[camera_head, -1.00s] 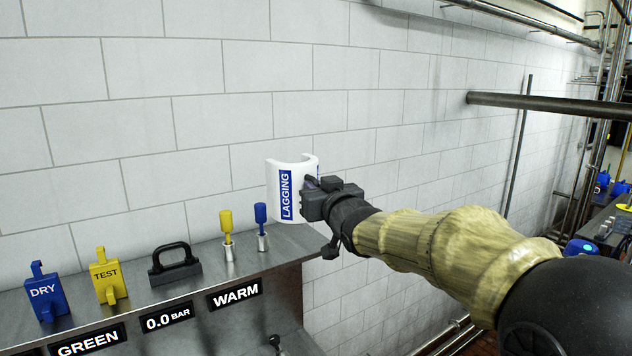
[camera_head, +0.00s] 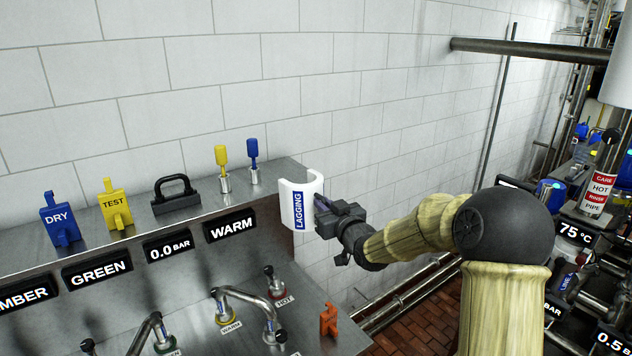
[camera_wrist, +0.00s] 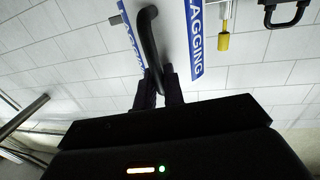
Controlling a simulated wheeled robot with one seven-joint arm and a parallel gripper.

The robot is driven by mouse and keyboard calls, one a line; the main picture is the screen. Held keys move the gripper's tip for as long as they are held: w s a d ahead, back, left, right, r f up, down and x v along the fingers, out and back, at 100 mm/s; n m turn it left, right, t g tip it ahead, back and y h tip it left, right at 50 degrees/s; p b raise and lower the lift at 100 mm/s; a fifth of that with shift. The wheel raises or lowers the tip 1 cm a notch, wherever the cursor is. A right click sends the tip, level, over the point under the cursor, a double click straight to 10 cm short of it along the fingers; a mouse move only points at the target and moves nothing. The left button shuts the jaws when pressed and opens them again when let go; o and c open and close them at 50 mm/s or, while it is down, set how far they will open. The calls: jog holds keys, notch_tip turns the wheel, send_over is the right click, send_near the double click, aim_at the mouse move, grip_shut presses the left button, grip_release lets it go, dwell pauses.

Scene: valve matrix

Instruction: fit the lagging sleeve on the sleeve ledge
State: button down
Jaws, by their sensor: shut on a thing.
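The lagging sleeve (camera_head: 301,199) is a white, open half-tube shell with a blue LAGGING label. My gripper (camera_head: 331,215) is shut on it at its right side and holds it upright in the air, off the right end of the steel shelf. In the wrist view my gripper's fingers (camera_wrist: 158,88) close on a dark curved handle of the sleeve, and its blue labels (camera_wrist: 196,38) show on either side. I cannot make out the sleeve ledge in these frames.
On the shelf (camera_head: 140,228) stand a blue DRY tag (camera_head: 60,218), a yellow TEST tag (camera_head: 115,205), a black handle (camera_head: 175,194) and yellow (camera_head: 222,165) and blue (camera_head: 253,160) plugs. A CARE HOT RINSE PIPE label (camera_head: 599,188) is at far right. An orange clip (camera_head: 328,318) sits lower.

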jog(key=d+f+b, duration=0.1)
jog(key=d+f, duration=0.1)
jog(key=f, duration=0.6)
jog(key=d+f+b, duration=0.1)
jog(key=d+f, duration=0.2)
jog(key=f, duration=0.6)
jog(key=s+d+f+m+h+b, duration=0.1)
jog(key=s+d+f+h, duration=0.1)
jog(key=s+f, duration=0.3)
jog(key=s+d+f+m+t+h+b, duration=0.1)
jog(key=s+f, duration=0.4)
jog(key=f, duration=0.7)
jog(key=s+d+f+m+h+b, duration=0.3)
jog(key=s+f, duration=0.3)
jog(key=f, duration=0.3)
jog(key=shift+d+f+t+h, duration=0.2)
jog(key=shift+d+t+h, duration=0.2)
jog(key=shift+h, duration=0.4)
jog(key=shift+w, duration=0.1)
